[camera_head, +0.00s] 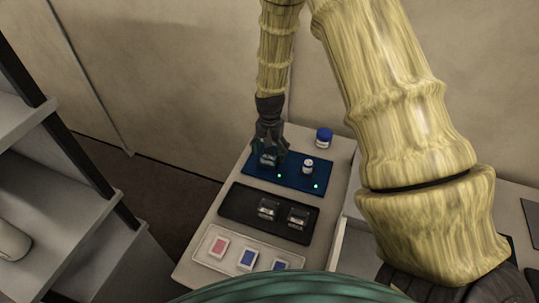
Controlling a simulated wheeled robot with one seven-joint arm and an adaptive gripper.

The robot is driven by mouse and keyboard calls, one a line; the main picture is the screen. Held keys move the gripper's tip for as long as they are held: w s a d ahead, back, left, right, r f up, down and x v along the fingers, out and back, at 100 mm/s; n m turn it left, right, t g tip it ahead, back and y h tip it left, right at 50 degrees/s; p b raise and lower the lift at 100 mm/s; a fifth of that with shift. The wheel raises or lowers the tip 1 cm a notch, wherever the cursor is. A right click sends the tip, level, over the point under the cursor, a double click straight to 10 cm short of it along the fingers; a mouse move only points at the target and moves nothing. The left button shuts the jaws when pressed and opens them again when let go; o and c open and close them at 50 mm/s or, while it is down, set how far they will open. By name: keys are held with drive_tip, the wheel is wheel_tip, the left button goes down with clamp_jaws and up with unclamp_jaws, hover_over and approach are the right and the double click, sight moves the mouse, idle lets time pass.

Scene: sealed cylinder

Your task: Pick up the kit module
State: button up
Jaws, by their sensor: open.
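My gripper (268,156) points down over the left part of a blue tray (290,183). It is open around or just above a small greyish item (268,159). The fingers hide most of that item, and I cannot tell whether they touch it. It may be the kit module, but its shape is too small and covered to be sure. Two metallic grey blocks, one on the left (268,209) and one on the right (298,216), sit on a black tray (237,203) nearer to me.
A small white jar (308,166) stands on the blue tray, right of my gripper. A blue-lidded jar (324,138) stands behind it. A white tray (210,262) with red and blue cards lies at the front of the table. Shelves (70,205) stand at left.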

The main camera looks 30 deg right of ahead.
drive_tip(key=shift+f, duration=1.1)
drive_tip(key=shift+c, duration=0.4)
drive_tip(key=c, duration=1.1)
